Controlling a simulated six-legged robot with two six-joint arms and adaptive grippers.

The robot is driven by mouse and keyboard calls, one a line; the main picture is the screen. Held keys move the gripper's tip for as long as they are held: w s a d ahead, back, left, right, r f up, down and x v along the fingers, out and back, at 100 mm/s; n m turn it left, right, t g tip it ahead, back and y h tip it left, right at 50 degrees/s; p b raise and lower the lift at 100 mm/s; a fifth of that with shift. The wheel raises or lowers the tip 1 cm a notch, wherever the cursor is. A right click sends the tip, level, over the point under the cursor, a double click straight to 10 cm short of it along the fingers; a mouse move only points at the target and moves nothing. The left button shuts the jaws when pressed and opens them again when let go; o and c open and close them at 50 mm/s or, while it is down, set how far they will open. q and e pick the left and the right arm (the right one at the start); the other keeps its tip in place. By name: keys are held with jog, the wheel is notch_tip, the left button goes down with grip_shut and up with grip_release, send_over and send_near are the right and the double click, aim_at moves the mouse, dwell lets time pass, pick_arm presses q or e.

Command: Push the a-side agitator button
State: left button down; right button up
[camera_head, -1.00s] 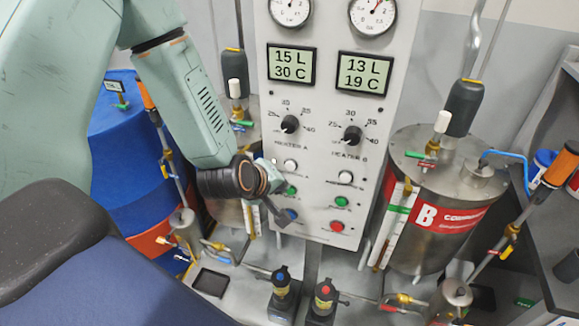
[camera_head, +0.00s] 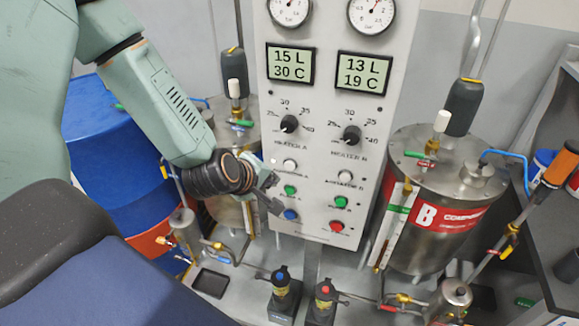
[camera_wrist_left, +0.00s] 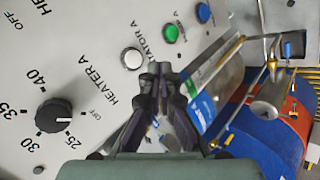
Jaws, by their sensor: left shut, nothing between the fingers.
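The a-side agitator button is the white round button (camera_head: 290,165) under the heater A knob on the grey control panel (camera_head: 318,215). It also shows in the left wrist view as a white button (camera_wrist_left: 132,58) beside the lettering "TATOR A". My left gripper (camera_head: 273,205) is shut and empty, in front of the panel's left edge and below-left of the white button. In the left wrist view its fingertips (camera_wrist_left: 160,69) appear just to the right of the button. I see no contact, and the exact gap to the panel is unclear. My right gripper is not in view.
Below the white button are a green button (camera_head: 290,190) and a blue button (camera_head: 291,215). The heater A knob (camera_head: 289,124) is above it. A metal tank (camera_head: 236,120) and a blue drum (camera_head: 125,150) stand left. Two small pumps (camera_head: 281,290) stand below.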

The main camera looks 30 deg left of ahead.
pick_arm(q)
jog(key=s+d+h, duration=0.1)
jog(key=s+d+f+h, duration=0.1)
jog(key=s+h, duration=0.1)
jog(key=s+t+h, duration=0.1)
jog(key=shift+s+d+f, duration=0.25)
jog(key=shift+d, duration=0.15)
dwell(0.4)
jog(key=shift+a, duration=0.1)
